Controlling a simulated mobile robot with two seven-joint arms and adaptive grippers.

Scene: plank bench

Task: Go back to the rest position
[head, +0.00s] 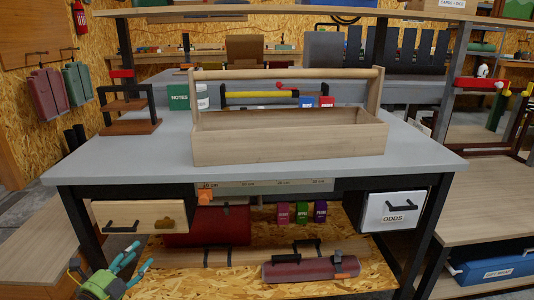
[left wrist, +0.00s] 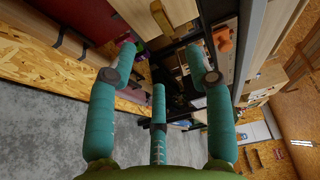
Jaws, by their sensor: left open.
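My left gripper (head: 122,268) is at the bottom left of the head view, low in front of the bench's left side and below the wooden drawer (head: 138,216). It has a green body and teal fingers. In the left wrist view the fingers of my left gripper (left wrist: 160,62) are spread apart with nothing between them. The grey-topped bench (head: 430,153) stands ahead. My right gripper shows in neither view.
An open wooden tote (head: 290,146) stands on the bench. Below are a white ODDS drawer (head: 392,211), a red box (head: 207,226) and a dark red roll (head: 300,270) on the chipboard shelf. A wooden bench (head: 35,240) is at left. Grey floor (left wrist: 40,125) shows clear.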

